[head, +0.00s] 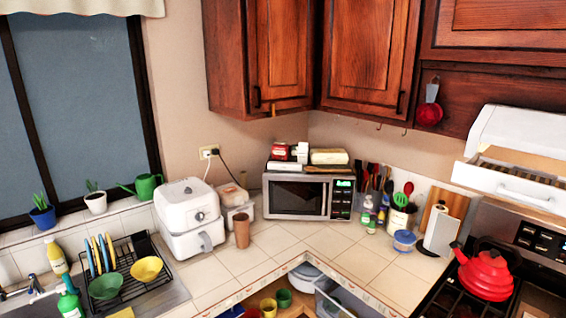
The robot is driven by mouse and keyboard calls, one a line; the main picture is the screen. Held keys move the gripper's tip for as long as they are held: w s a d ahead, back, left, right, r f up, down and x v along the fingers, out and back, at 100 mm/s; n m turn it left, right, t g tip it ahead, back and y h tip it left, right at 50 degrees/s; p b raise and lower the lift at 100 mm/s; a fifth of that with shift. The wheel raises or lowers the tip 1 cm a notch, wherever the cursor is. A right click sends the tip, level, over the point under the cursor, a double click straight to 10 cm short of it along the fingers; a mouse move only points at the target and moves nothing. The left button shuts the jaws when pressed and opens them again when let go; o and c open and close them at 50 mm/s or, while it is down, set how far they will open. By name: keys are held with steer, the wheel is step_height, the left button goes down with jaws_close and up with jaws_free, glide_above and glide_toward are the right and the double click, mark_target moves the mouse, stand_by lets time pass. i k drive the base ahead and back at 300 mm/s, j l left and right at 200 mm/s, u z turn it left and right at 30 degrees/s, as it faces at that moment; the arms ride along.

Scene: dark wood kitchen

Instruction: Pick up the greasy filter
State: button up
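No thing in the head view is clearly a greasy filter. A white range hood (518,132) is at the upper right edge, above the stove. A tan, slatted-looking strip (520,163) shows in an opening on the hood; I cannot tell whether it is a filter. My gripper is not in view.
A red kettle (486,275) stands on the stove below the hood. A paper towel roll (441,236), a lidded tub (403,240), utensils and a microwave (296,197) line the back counter. A drawer (350,298) under the counter corner stands open. The counter middle is clear.

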mark_target(547, 179)
steer(key=z, duration=1.2)
steer(key=l+z, duration=0.3)
steer(key=l, duration=0.55)
steer(key=i, duration=0.05)
